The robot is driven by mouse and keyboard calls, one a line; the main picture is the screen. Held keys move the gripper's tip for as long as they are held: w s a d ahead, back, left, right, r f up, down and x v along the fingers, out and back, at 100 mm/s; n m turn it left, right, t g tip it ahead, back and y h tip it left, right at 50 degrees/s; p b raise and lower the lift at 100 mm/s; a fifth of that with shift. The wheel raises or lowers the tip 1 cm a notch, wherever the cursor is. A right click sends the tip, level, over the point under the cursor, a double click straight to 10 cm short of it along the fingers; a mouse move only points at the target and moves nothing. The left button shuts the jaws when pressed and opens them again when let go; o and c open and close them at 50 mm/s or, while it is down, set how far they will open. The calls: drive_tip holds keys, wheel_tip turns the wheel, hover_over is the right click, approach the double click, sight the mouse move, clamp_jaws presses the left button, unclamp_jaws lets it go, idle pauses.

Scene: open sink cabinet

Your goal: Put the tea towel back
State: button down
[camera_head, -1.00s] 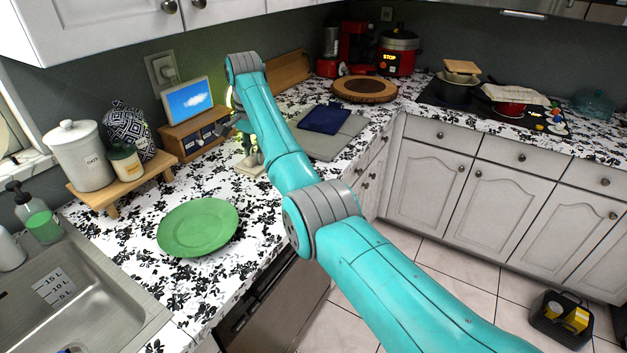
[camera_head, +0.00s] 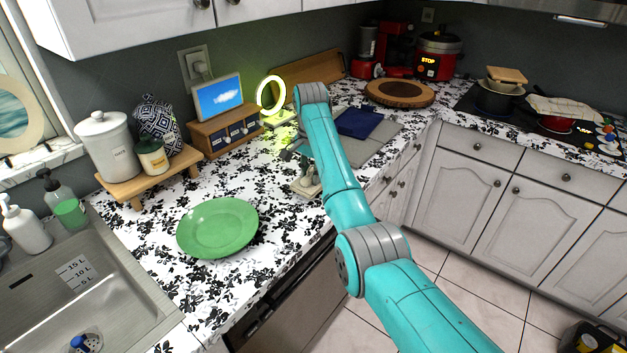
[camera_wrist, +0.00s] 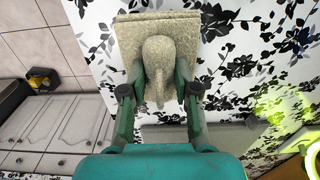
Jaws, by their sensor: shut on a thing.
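My gripper (camera_wrist: 160,88) is shut on a beige, stone-like figure (camera_wrist: 158,55) with a rounded body and a flat square base. In the head view the figure (camera_head: 306,184) is low over the floral counter near its front edge; I cannot tell whether it touches. My arm hides part of the gripper there. A pale printed cloth (camera_head: 566,107), which looks like a tea towel, lies over the red pan at the far right, away from my gripper. A dark-and-white patterned, cloth-like thing (camera_head: 158,122) stands behind the jars on the left.
A green plate (camera_head: 218,228) lies left of the figure. A lit ring lamp (camera_head: 272,95) and a wooden drawer box (camera_head: 224,132) stand behind. A grey mat (camera_head: 372,148) with a dark blue item (camera_head: 358,122) lies right of my arm. The sink (camera_head: 90,290) is front left.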

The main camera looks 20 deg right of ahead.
drive_tip(key=shift+f, duration=1.25)
drive_tip(key=shift+f, duration=0.1)
drive_tip(key=c, duration=0.9)
unclamp_jaws()
drive_tip(key=shift+o, duration=0.2)
